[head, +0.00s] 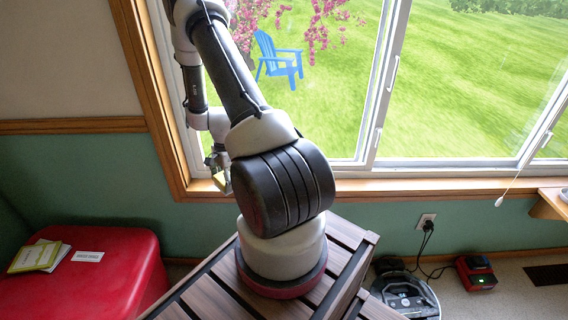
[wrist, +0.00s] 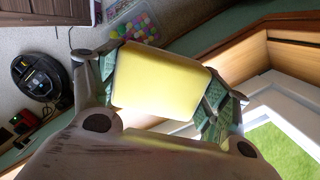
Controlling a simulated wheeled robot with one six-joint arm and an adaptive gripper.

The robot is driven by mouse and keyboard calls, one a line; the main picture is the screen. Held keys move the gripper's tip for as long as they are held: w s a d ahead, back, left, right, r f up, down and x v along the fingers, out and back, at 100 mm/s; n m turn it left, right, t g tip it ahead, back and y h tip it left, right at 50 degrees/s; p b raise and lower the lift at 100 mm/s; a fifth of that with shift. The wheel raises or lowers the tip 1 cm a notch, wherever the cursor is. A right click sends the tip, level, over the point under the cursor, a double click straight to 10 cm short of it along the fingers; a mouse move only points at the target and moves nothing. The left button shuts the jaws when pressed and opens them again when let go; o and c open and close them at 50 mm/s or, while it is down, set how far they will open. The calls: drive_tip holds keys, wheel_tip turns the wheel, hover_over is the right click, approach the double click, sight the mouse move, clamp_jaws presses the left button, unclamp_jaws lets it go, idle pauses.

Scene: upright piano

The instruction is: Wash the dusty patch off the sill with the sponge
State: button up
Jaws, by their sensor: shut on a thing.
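My gripper (wrist: 166,84) is shut on a yellow sponge (wrist: 158,80), held between its two green-padded fingers in the wrist view. In the head view my gripper (head: 219,170) hangs at the left end of the window, in front of the frame's lower left corner. A small yellow bit of the sponge (head: 219,181) shows there. The wooden sill (head: 430,187) runs along the bottom of the window to the right. Its left part is hidden behind my arm. Wooden window trim (wrist: 238,62) shows beside the sponge in the wrist view. I cannot make out a dusty patch.
A red padded seat (head: 120,275) with booklets (head: 38,256) and a white card stands at lower left. A round robot vacuum (head: 408,295), a red charger (head: 476,272) and a wall outlet (head: 426,221) are below the sill. A blind cord (head: 515,180) hangs at right.

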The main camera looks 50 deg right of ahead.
drive_tip(key=s+d+m+h, duration=0.1)
drive_tip(key=s+d+m, duration=0.3)
drive_tip(key=d+m, duration=0.3)
drive_tip(key=s+d+r+m+t, duration=0.1)
drive_tip(key=s+d+m, duration=0.3)
drive_tip(key=d+m, duration=0.35)
drive_tip(key=s+d+m+h, duration=0.1)
drive_tip(key=s+d+m, duration=0.3)
drive_tip(key=d+m, duration=0.3)
drive_tip(key=shift+m, duration=0.45)
drive_tip(key=shift+a+f, duration=0.2)
drive_tip(key=shift+f, duration=0.8)
drive_tip(key=shift+a+f, duration=0.2)
drive_tip(key=shift+f, duration=0.8)
drive_tip(key=shift+a+f, duration=0.2)
drive_tip(key=shift+f, duration=0.8)
drive_tip(key=shift+f, duration=1)
